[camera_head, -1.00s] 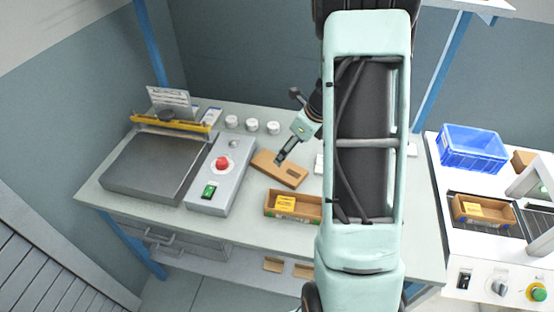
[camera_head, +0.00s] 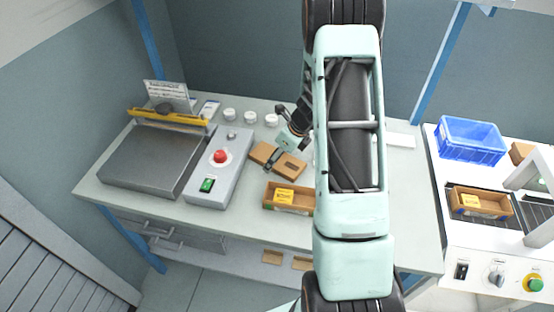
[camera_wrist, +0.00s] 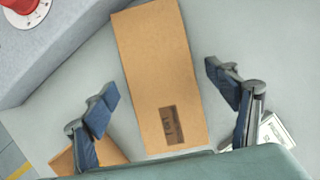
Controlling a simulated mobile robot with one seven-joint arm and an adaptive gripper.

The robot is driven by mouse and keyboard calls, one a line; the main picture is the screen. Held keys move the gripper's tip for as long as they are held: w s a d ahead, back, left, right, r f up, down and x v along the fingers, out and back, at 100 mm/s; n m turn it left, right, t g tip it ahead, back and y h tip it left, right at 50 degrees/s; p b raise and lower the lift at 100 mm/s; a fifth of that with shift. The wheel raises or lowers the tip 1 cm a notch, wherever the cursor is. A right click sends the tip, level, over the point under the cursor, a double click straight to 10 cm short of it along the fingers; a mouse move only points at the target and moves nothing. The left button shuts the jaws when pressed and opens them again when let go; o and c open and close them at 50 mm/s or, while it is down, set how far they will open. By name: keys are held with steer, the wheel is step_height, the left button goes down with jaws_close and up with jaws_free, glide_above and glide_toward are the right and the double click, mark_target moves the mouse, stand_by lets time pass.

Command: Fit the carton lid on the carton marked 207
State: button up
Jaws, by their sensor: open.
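The carton lid (camera_head: 266,152) is a flat brown cardboard piece lying on the bench; the wrist view shows it (camera_wrist: 158,60) with a dark printed label near its lower end. My gripper (camera_head: 284,160) is over the lid. In the wrist view its open fingers (camera_wrist: 160,82) stand apart on either side of the lid, not closed on it. An open brown carton (camera_head: 274,205) with a yellow item inside stands just in front of the lid. A second open carton (camera_head: 456,207), also with a yellow item, is on the machine at right. I cannot read 207 on either carton.
A grey control box (camera_head: 232,165) with a red button is left of the lid, beside a sealer (camera_head: 150,160) with a yellow bar. Several white round pots (camera_head: 250,117) stand behind. A blue crate (camera_head: 470,145) is at the right. My arm hides the bench's middle right.

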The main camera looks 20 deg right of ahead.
steer(key=c, duration=1.3)
steer(key=shift+r, duration=0.15)
